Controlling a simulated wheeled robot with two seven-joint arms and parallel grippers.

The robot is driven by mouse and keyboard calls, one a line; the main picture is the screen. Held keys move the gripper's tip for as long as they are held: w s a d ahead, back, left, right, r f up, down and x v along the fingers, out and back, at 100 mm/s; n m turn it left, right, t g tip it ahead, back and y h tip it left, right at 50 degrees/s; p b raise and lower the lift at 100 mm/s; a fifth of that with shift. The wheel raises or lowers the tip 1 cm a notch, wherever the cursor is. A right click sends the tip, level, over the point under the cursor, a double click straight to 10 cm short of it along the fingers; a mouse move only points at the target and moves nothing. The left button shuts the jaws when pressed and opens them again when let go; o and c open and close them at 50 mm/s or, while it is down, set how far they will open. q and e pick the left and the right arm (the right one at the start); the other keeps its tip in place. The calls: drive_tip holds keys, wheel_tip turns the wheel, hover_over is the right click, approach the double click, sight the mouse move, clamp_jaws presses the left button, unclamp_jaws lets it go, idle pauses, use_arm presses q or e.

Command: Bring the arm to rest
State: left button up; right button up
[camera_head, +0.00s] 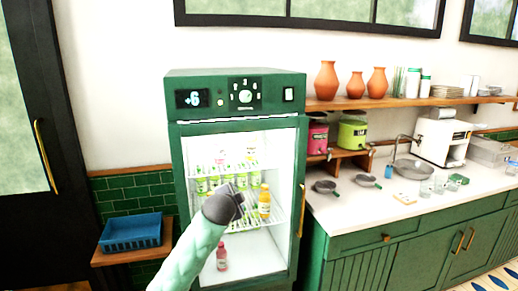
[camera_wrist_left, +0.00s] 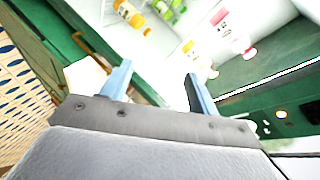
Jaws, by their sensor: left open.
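My left arm (camera_head: 190,255) rises from the bottom of the head view, pale green with a dark wrist. My left gripper (camera_head: 238,192) is in front of the lit green fridge (camera_head: 235,82), overlapping the shelves in the picture. In the left wrist view, the left gripper's two blue-grey fingers (camera_wrist_left: 158,72) are apart with nothing between them. Bottles in the fridge show beyond them, including an orange one (camera_wrist_left: 132,16). Whether the gripper touches the fridge front cannot be told. My right gripper is out of view.
An orange bottle (camera_head: 264,203) stands on a fridge shelf and a red bottle (camera_head: 222,259) stands lower down. A gold handle (camera_head: 301,211) is at the fridge's right edge. A blue crate (camera_head: 131,233) sits on a low bench at left. A counter (camera_head: 345,208) with pans stands at right.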

use_arm(q)
drive_tip(key=s+a+f+n+g, duration=0.3)
drive_tip(key=s+f, duration=0.9)
drive_tip(key=s+a+f+n+g, duration=0.2)
drive_tip(key=s+a+f+n, duration=0.1)
drive_tip(key=s+f, duration=0.9)
drive_tip(key=s+a+f+n+g+y, duration=0.1)
drive_tip(key=s+a+f+n+g, duration=0.15)
drive_tip(key=s, duration=0.75)
drive_tip(key=s+a+f+n+g, duration=0.1)
drive_tip(key=s+a+f+n, duration=0.2)
drive_tip(key=s, duration=0.6)
drive_tip(key=s+a+f+n+g+y, duration=0.15)
drive_tip(key=s+f, duration=0.25)
drive_tip(key=s, duration=0.6)
wheel_tip(320, 180, down, 27)
drive_tip(key=w+d+m+g+b, duration=0.1)
drive_tip(key=w+b, duration=0.1)
drive_tip(key=s+f, duration=0.4)
drive_tip(key=f, duration=0.8)
drive_tip(key=s+f, duration=0.4)
drive_tip(key=f, duration=0.7)
drive_tip(key=shift+s+d+f+g+h+b, duration=0.15)
drive_tip(key=shift+f+g+h+b, duration=0.2)
drive_tip(key=shift+g+h, duration=0.1)
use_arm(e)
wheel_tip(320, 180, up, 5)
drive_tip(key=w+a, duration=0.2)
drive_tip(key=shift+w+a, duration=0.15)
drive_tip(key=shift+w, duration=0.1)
